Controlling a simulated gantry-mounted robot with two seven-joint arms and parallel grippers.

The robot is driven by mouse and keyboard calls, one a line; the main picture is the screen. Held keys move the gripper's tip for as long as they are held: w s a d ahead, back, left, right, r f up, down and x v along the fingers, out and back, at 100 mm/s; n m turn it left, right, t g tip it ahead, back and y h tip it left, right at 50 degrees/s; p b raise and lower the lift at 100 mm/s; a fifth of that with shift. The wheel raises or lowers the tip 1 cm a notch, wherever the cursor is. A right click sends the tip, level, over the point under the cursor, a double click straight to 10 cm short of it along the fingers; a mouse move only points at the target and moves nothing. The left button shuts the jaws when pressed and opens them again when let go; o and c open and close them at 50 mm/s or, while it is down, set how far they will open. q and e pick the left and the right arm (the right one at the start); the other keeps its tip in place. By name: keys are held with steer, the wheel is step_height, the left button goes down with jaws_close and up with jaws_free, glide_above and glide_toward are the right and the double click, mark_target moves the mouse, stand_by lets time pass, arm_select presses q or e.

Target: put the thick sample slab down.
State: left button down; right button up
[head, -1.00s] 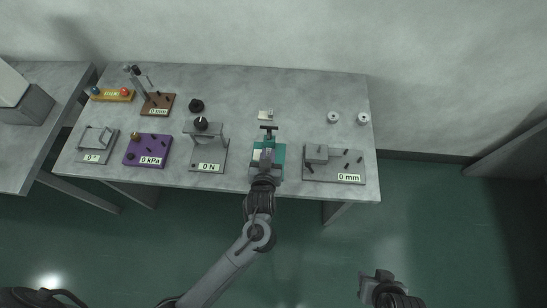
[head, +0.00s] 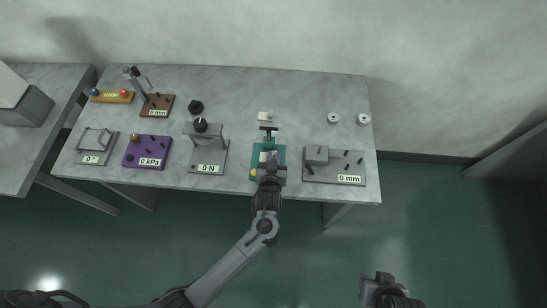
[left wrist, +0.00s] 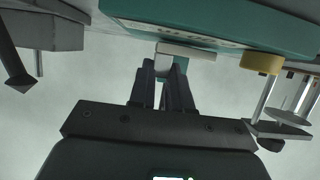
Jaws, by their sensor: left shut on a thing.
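My left gripper (head: 270,166) is over the front part of the teal device (head: 281,152) at the table's front edge. In the left wrist view its two fingers (left wrist: 165,68) are close together, shut on a pale slab (left wrist: 200,53). The slab lies across the fingertips, close to the teal device (left wrist: 220,22); I cannot tell whether they touch. The gripper hides most of the slab in the head view. My right gripper (head: 379,284) is at the bottom right, away from the table; its jaw opening is unclear.
A grey device reading 0 mm (head: 330,178) stands right of the teal one, and a 0 N press (head: 209,160) stands left. The table's back middle is mostly clear.

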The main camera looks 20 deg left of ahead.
arm_select(q)
steer(key=shift+f, duration=0.1)
steer(key=shift+f, duration=0.15)
steer(key=c, duration=1.1)
jaws_free()
steer(key=shift+f+b, duration=0.1)
steer(key=shift+b, duration=0.5)
steer(key=p+v, duration=0.2)
steer(key=v, duration=0.8)
steer(key=shift+s+r, duration=0.25)
steer(key=shift+s, duration=0.05)
steer(key=shift+s+a+f+g+h, duration=0.15)
steer(key=shift+s+a+g+h, duration=0.15)
steer(key=shift+h, duration=0.2)
steer(key=s+a+g+h, duration=0.1)
steer(key=s, duration=0.1)
steer(key=s+a+m+g+h, duration=0.1)
steer(key=s, duration=0.1)
steer(key=s+a+m+g+h, duration=0.1)
steer(key=s+g, duration=0.1)
steer(key=shift+a+r+h, duration=0.15)
steer(key=shift+r+h, duration=0.1)
steer(key=shift+h, duration=0.05)
steer(key=shift+o, duration=0.7)
steer(key=s+a+r+m+g, duration=0.3)
steer(key=s+a+g, duration=0.1)
steer(key=s, duration=0.7)
steer(key=shift+a+r+g, duration=0.4)
steer(key=shift+a, duration=0.4)
